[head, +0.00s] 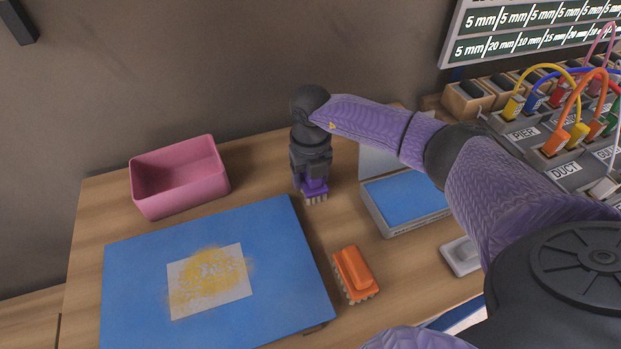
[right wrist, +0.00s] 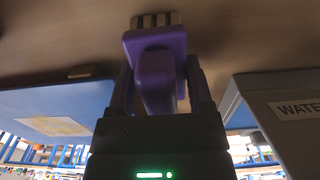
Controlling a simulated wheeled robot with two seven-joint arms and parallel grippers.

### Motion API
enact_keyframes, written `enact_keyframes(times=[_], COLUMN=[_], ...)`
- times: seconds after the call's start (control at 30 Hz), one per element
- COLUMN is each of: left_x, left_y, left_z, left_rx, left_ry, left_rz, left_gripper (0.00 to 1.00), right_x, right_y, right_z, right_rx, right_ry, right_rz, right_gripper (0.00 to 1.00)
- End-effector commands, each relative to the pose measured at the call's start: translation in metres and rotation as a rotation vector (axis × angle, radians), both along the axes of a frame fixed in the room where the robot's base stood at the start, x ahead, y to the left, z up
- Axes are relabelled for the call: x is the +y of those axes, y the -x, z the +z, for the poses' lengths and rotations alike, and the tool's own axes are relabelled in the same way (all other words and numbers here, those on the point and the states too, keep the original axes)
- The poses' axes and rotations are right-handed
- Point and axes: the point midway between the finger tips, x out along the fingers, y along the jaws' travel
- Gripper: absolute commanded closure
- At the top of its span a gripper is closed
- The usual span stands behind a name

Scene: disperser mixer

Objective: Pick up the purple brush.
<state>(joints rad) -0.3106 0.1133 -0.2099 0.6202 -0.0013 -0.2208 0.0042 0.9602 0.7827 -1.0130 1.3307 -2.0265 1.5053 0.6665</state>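The purple brush (head: 315,188) stands bristles down on or just above the wooden table, right of the blue board. My right gripper (head: 313,172) points down over it from above. In the right wrist view the brush (right wrist: 157,70) sits between the two fingers of my right gripper (right wrist: 160,82), one on each side of its handle. Whether the fingers press on the handle or stand a little apart cannot be told. My left gripper is not in view.
An orange brush (head: 354,273) lies to the front right. The blue board (head: 130,275) carries a yellow-stained sheet (head: 209,281). A pink bin (head: 178,178) is at the back left. A blue-topped box (head: 405,203) stands close right of the gripper. Cabled modules (head: 560,143) fill the right.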

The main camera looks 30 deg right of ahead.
Motion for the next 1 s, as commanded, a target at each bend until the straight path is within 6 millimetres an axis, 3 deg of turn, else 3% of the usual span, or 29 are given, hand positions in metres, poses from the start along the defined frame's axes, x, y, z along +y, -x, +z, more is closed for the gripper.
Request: enact_keyframes(times=[0.03,0.2,0.43,0.73,0.83,1.0], left_x=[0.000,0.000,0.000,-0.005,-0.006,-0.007], left_y=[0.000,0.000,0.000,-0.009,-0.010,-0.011], left_z=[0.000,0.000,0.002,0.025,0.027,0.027], left_rx=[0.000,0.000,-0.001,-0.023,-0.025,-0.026], left_ry=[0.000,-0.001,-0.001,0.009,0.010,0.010], left_rz=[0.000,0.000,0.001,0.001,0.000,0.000], left_gripper=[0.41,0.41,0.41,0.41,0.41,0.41], right_x=[0.000,0.000,0.000,0.000,0.000,0.000], right_y=[0.000,0.000,0.000,-0.001,-0.001,0.000], right_z=[0.000,0.000,0.006,0.081,0.096,0.101], right_rx=[0.000,0.000,-0.002,-0.004,-0.003,0.000], right_ry=[0.000,0.000,0.000,0.000,0.000,0.000], right_rz=[0.000,0.000,0.000,0.001,0.001,0.000], right_gripper=[0.66,0.98,0.98,0.98,0.98,0.98])
